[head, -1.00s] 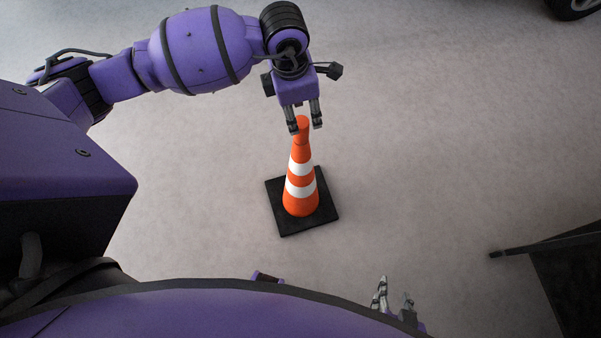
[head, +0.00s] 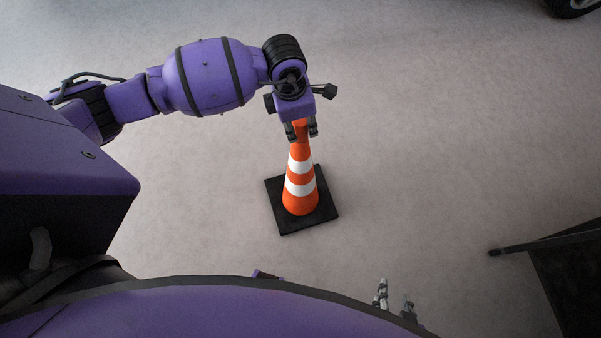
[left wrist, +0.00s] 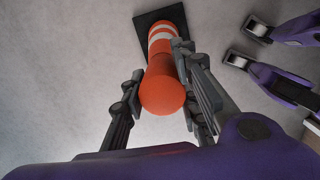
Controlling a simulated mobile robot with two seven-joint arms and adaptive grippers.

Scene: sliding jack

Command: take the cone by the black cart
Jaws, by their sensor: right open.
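An orange cone (head: 300,182) with white bands stands upright on its black square base (head: 322,218) on the floor. My left gripper (head: 301,134) is at the cone's top, with a finger on either side of it. In the left wrist view the cone's orange top (left wrist: 163,92) lies between the spread fingers of the left gripper (left wrist: 160,100); whether a finger touches it I cannot tell. My right gripper (head: 394,298) is open and empty at the bottom of the head view, partly hidden by my body.
A black cart-like thing (head: 570,275) with a bar stands at the right edge. A wheel (head: 574,6) shows at the top right corner. The grey floor around the cone is clear.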

